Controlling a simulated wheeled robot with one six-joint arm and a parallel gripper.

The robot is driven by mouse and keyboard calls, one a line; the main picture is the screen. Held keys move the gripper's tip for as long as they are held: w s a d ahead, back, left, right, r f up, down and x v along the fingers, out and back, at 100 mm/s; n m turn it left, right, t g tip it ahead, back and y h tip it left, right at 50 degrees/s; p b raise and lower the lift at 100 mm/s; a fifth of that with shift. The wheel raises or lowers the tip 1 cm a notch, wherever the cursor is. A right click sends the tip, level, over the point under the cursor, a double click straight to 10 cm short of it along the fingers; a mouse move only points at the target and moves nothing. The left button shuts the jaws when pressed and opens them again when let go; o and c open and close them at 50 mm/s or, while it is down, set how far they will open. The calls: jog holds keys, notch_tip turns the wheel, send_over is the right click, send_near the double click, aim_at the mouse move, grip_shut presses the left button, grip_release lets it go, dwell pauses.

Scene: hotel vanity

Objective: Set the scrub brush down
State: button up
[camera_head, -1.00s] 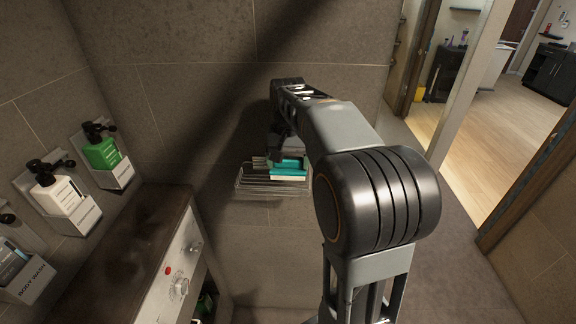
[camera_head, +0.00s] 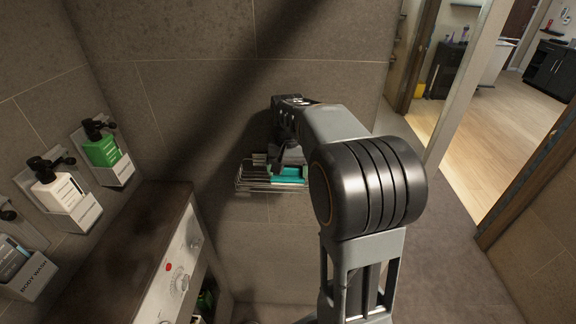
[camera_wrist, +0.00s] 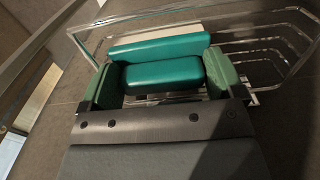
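The teal scrub brush (camera_wrist: 160,60) is at the wire rack on the wall; it shows in the head view (camera_head: 290,174) as a teal block. In the wrist view it lies crosswise between the green-padded fingers of my gripper (camera_wrist: 162,82), with rack wires behind and below it. The fingers stand wide apart, one near each end of the brush's lower part. I cannot tell whether they press on it. The wire rack (camera_wrist: 262,42) also shows in the head view (camera_head: 250,185). My arm partly hides the brush and rack there.
A tiled wall stands behind the rack. At left are wall-mounted dispensers, one green (camera_head: 104,152) and one white (camera_head: 58,192). A counter (camera_head: 135,245) with a knob is below them. A doorway opens at right.

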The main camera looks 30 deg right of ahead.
aim_at(288, 167)
jog(key=shift+o, duration=0.5)
jog(key=shift+r, duration=0.45)
notch_tip(288, 167, up, 12)
jog(key=s+a+f+n+t, duration=0.2)
jog(key=s+a+f+n, duration=0.1)
jog(key=s+f, duration=0.3)
jog(key=s+a+f+n+t, duration=0.2)
jog(key=s+a+f, duration=0.4)
jog(key=s, duration=0.4)
jog(key=shift+s+a+f+n+t, duration=0.2)
jog(key=shift+f+n+t, duration=0.2)
jog(key=shift+f, duration=0.25)
